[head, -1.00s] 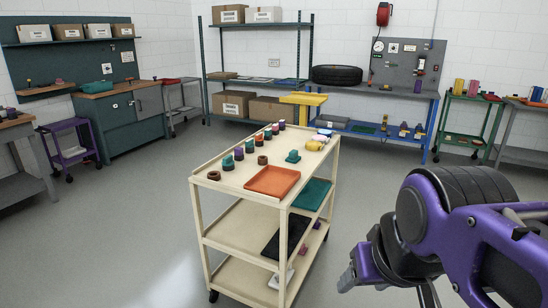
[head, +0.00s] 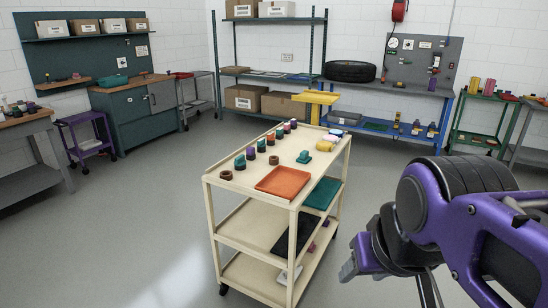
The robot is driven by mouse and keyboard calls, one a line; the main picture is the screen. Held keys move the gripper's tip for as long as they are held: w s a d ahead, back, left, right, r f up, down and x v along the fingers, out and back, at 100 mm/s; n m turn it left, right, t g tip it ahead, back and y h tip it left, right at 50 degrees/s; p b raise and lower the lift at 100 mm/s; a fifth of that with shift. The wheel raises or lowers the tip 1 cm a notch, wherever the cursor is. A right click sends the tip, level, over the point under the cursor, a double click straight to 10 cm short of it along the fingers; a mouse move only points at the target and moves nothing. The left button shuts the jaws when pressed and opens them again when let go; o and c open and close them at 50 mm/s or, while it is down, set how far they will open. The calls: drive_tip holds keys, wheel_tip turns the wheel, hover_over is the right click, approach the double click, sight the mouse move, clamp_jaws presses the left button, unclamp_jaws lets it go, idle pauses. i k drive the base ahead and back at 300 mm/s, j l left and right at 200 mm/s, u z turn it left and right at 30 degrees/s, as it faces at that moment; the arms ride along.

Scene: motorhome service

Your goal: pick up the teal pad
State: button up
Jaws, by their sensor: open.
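A small teal piece (head: 304,157) lies on the top of the cream cart (head: 210,188), behind the orange tray (head: 283,182). It is a low block with a raised part, and I cannot tell for sure that it is the pad. A flat teal tray-like thing (head: 322,194) lies on the middle shelf at the right, partly hidden by the top. My gripper (head: 349,268) is at the lower right, in front of and to the right of the cart, apart from everything. It is open; its fingers show only partly and nothing is seen in them.
Several coloured round pieces on dark bases (head: 251,152), brown rings (head: 226,175) and a yellow piece (head: 325,146) share the cart top. A black mat (head: 291,236) is on the middle shelf. Benches and shelves line the walls. The grey floor (head: 130,220) left of the cart is clear.

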sight(304, 159)
drive_tip(key=i+l+u, duration=0.1)
drive_tip(key=u, duration=0.4)
drive_tip(key=i+l+u, duration=0.1)
drive_tip(key=u, duration=0.4)
drive_tip(key=i+l+u, duration=0.1)
drive_tip(key=l+u, duration=0.15)
drive_tip(key=l, duration=0.15)
drive_tip(key=i+l+u, duration=0.1)
drive_tip(key=l+u, duration=0.15)
drive_tip(key=l, duration=0.15)
drive_tip(key=i+l+u, duration=0.1)
drive_tip(key=l+u, duration=0.2)
drive_tip(key=l, duration=0.5)
drive_tip(key=l+u, duration=0.2)
drive_tip(key=l, duration=1.45)
